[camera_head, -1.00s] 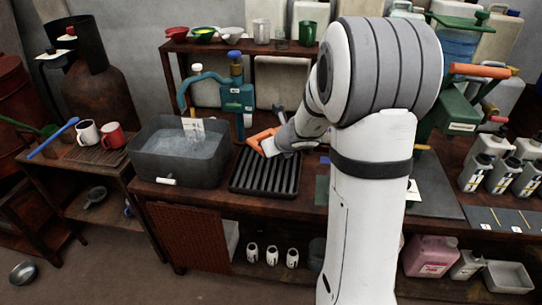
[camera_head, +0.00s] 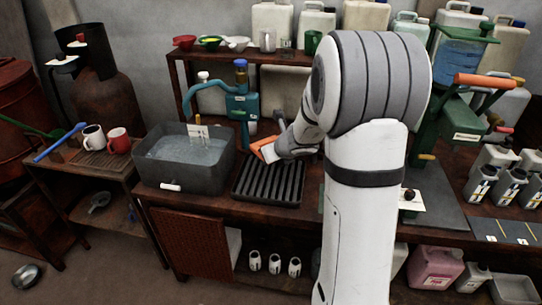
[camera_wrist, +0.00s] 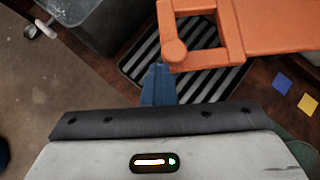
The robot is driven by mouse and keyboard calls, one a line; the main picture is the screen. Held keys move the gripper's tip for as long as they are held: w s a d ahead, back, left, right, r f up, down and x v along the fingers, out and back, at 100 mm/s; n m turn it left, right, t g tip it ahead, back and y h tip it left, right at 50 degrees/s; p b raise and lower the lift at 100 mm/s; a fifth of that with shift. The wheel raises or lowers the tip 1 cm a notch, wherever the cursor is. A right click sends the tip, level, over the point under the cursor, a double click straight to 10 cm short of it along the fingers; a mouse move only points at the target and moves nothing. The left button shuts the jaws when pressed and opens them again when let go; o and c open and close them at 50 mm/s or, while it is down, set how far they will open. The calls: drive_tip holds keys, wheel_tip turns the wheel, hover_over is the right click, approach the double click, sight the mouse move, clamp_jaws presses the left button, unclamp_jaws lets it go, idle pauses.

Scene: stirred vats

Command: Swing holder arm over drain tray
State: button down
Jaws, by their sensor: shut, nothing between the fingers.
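The teal holder arm (camera_head: 207,86) curves left from a teal post unit (camera_head: 241,105) and reaches over the grey vat (camera_head: 182,178). A white tag (camera_head: 197,131) stands at the liquid under its end. The black ribbed drain tray (camera_head: 268,182) lies on the bench right of the vat; its slats also show in the wrist view (camera_wrist: 140,62). My gripper (camera_head: 262,150), with orange jaws, is shut and empty above the tray's back part, apart from the holder arm. In the wrist view the orange jaws (camera_wrist: 190,45) cover part of the tray. A blue piece there is unclear.
A shelf (camera_head: 225,52) with bowls and cups stands behind the post. A green press-like stand (camera_head: 455,130) and several grey bottles stand at right. A side table with two mugs (camera_head: 105,140) is at left. My arm hides the bench right of the tray.

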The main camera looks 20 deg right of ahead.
drive_tip(key=s+r+p, duration=0.2)
drive_tip(key=s+r, duration=0.5)
drive_tip(key=s, duration=0.3)
drive_tip(key=shift+s+p, duration=0.3)
drive_tip(key=shift+p, duration=0.1)
